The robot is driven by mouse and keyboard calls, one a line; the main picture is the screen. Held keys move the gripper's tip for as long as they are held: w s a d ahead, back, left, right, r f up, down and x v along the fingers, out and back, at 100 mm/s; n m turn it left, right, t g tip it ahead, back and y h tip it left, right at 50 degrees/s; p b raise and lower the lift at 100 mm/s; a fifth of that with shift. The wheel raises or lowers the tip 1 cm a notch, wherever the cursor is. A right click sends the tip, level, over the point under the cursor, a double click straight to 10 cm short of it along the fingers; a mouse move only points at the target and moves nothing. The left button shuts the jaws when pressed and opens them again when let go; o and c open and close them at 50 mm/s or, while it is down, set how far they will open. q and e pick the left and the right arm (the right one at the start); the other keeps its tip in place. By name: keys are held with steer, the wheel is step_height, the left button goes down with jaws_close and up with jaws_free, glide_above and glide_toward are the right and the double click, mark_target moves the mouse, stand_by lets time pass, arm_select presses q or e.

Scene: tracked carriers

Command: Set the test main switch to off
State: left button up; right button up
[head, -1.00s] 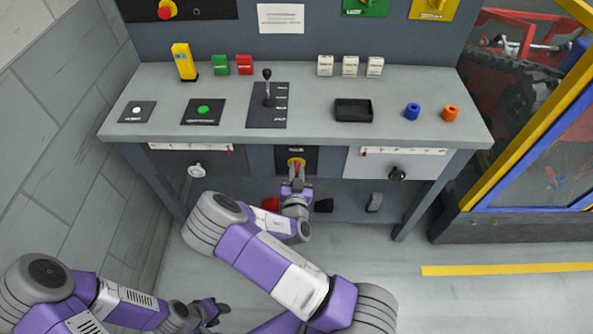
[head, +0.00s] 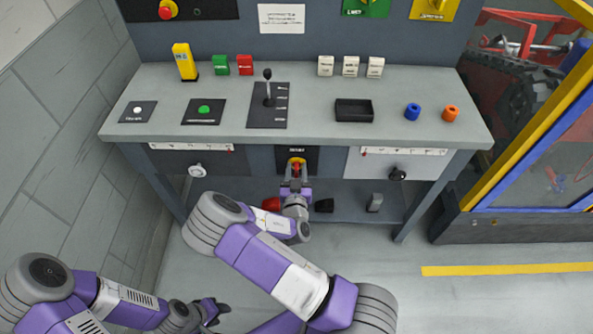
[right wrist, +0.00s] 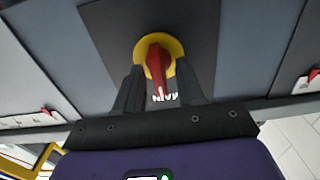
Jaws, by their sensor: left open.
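The main switch has a red handle (right wrist: 157,66) on a yellow round base (right wrist: 175,48), set on a dark plate in the middle of the bench front. It also shows in the head view (head: 296,162). The handle points roughly along the gripper's length, slightly tilted in the right wrist view. My right gripper (right wrist: 160,84) is at the switch, one finger on each side of the handle, with gaps showing between fingers and handle. My left gripper (head: 220,309) is open and empty, low above the floor.
The bench top (head: 310,135) carries a lever (head: 267,88), a green button (head: 204,109), a black tray (head: 353,110) and small blocks. A black knob (head: 397,174) and a light knob (head: 197,171) flank the switch. A fenced machine (head: 535,140) stands at the right.

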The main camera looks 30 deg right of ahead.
steer(key=p+v, duration=0.1)
steer(key=v, duration=0.6)
steer(key=shift+s+a, duration=0.15)
steer(key=shift+s, duration=0.1)
stand_by(0.3)
steer(key=s+a+f+m+g+y+p, duration=0.1)
steer(key=s+f+g+y+p, duration=0.25)
steer(key=s+f+g, duration=0.7)
steer(key=s+a+r+n+g+y+p, duration=0.1)
steer(key=s+a+n+g+y+p, duration=0.1)
steer(key=a+y, duration=0.3)
steer(key=s+a+r+n+g+y+p, duration=0.1)
steer(key=a+y, duration=0.4)
steer(key=a, duration=0.5)
steer(key=s+n+g+p, duration=0.1)
steer(key=s, duration=0.1)
steer(key=shift+s+r+n+p, duration=0.25)
steer(key=shift+s+n+p, duration=0.05)
steer(key=shift+p, duration=0.1)
